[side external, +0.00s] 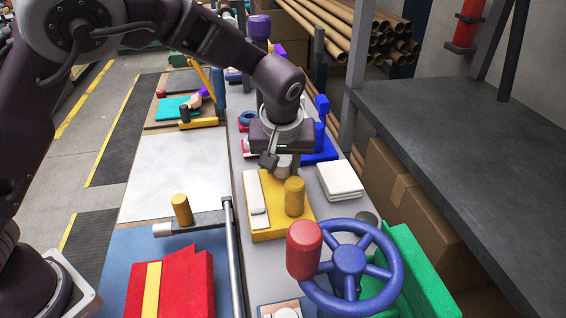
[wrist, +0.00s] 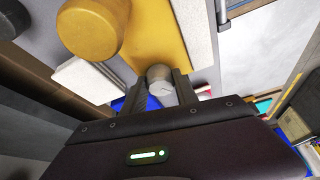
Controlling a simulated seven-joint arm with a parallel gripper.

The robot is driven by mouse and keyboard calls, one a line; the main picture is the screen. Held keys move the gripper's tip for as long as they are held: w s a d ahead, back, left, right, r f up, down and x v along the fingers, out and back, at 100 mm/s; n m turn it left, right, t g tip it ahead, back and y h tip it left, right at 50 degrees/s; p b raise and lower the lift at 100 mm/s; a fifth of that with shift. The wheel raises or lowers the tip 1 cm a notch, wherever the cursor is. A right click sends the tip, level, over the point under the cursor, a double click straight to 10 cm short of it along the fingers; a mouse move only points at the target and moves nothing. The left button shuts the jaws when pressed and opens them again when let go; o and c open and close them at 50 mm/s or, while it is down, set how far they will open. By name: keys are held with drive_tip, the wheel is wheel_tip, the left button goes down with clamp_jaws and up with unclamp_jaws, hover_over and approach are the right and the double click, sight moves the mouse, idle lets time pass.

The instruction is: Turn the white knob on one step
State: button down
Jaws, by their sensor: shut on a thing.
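The white knob (wrist: 161,90) is a short, pale cylinder with a thin mark on its top. It stands at the far end of a yellow base plate (wrist: 160,38). In the wrist view my gripper (wrist: 158,84) has one finger on each side of the knob and is shut on it. In the side external view my gripper (side external: 283,160) points down at the far end of the yellow base plate (side external: 268,232). Only the lower part of the knob (side external: 283,172) shows there, and the fingers are partly hidden.
A yellow cylinder (side external: 294,197) and a white bar (side external: 255,192) stand close on the same plate. A blue handwheel (side external: 349,259) with a red grip (side external: 303,249) is in front. White felt sheets (side external: 339,180) lie to the right. A pale panel (side external: 175,172) is clear at left.

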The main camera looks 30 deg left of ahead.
sight(282, 186)
idle(0.4)
drive_tip(key=shift+a, duration=0.1)
drive_tip(key=c, duration=0.9)
unclamp_jaws()
drive_tip(key=shift+c, duration=0.2)
drive_tip(key=v, duration=0.7)
